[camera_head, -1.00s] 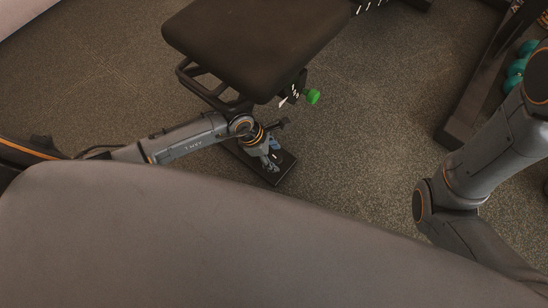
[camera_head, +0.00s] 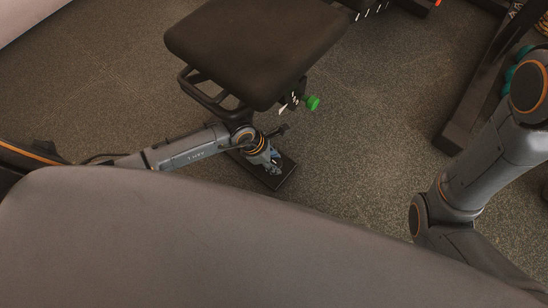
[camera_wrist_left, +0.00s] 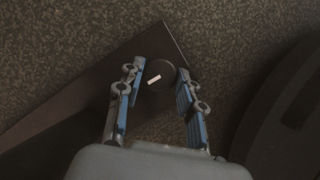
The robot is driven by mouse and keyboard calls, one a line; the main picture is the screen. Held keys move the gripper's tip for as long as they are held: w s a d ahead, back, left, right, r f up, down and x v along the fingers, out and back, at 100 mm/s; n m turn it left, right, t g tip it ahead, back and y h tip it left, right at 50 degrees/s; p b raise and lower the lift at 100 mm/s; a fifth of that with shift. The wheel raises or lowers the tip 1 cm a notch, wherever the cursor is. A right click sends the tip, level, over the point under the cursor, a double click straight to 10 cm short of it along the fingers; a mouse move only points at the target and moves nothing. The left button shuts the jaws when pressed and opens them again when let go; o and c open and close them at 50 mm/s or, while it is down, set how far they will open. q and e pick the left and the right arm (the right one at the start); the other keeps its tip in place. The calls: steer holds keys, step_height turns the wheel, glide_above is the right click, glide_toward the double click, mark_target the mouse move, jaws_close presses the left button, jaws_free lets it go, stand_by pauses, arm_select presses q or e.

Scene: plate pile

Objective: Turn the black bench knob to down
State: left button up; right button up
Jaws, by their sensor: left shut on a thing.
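The black bench knob (camera_wrist_left: 165,68) is a round black disc with a short white mark (camera_wrist_left: 154,79). In the left wrist view it sits between the two fingers of my left gripper (camera_wrist_left: 157,82), above a dark flat plate. The mark tilts slightly, its right end higher. The gripper is shut on the knob, with a finger at each side. In the head view my left gripper (camera_head: 273,166) points down at the low black base plate (camera_head: 280,180) beside the bench, and it hides the knob there. My right gripper is out of view.
The black padded bench (camera_head: 255,45) stands just above my left gripper, with a green knob (camera_head: 312,102) at its side. A large grey surface (camera_head: 200,240) fills the foreground. A dark rack with teal weights (camera_head: 511,73) stands at the right. The speckled floor between is clear.

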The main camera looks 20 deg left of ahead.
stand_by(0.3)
arm_select(q)
steer(key=o, duration=1.2)
steer(key=shift+c, duration=0.2)
steer(key=shift+a+r, duration=0.25)
steer(key=shift+r, duration=0.25)
steer(key=shift+s+a+r, duration=0.3)
steer(key=shift+a+r, duration=0.15)
steer(key=shift+a, duration=0.05)
steer(key=shift+s+a+r, duration=0.25)
steer(key=shift+a+r, duration=0.15)
steer(key=shift+a, duration=0.1)
steer(key=s+a, duration=0.4)
steer(key=a, duration=0.5)
steer(key=shift+s+a, duration=0.15)
steer(key=shift+a, duration=0.1)
